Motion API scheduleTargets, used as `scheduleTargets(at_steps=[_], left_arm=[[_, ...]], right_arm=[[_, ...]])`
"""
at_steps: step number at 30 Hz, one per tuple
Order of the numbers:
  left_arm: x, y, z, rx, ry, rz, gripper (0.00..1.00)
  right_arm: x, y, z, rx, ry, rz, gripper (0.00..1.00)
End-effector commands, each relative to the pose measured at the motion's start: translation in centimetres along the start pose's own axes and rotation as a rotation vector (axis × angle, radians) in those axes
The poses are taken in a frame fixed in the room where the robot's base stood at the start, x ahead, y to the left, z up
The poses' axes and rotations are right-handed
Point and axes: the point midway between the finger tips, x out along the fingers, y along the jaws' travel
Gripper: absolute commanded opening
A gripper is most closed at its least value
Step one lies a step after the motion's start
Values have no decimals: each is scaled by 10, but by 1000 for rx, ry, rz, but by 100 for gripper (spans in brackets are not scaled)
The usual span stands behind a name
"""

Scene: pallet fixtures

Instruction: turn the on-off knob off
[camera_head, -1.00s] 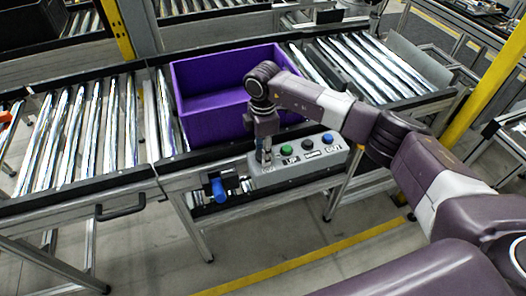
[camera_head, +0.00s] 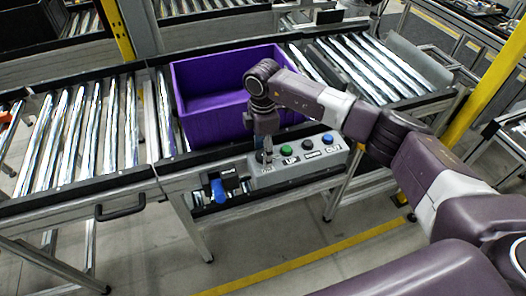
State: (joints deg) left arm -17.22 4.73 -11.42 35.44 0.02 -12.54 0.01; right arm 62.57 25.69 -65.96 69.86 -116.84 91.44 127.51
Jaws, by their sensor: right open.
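A grey control box (camera_head: 298,171) is fixed to the front edge of the conveyor. On its top are a green button (camera_head: 286,150), a black knob (camera_head: 307,145) and a blue button (camera_head: 327,139), with labels beside them. My right gripper (camera_head: 267,157) points down over the left end of this box. Its fingers cover whatever control sits there, so the on-off knob cannot be made out clearly. The fingers are small in view and appear open. My left gripper is not in view.
A purple crate (camera_head: 207,127) stands on the conveyor just behind the box. A blue handle (camera_head: 219,191) sticks out left of the box. Roller conveyors extend to both sides. The floor in front is clear, with a yellow line (camera_head: 300,258).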

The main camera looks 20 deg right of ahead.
Motion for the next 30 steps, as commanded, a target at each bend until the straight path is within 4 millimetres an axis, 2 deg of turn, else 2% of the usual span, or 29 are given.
scheduleTargets(at_steps=[9, 15, 21, 30], left_arm=[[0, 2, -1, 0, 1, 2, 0], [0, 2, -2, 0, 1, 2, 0], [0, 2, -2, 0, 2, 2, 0], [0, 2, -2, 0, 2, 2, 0]], right_arm=[[-64, 2, 1, 0, 0, 6, 51], [-99, 1, 0, 1, 0, 4, 51], [-114, 0, 0, 1, 0, 1, 51], [-115, 0, 0, 1, 0, 1, 51]])
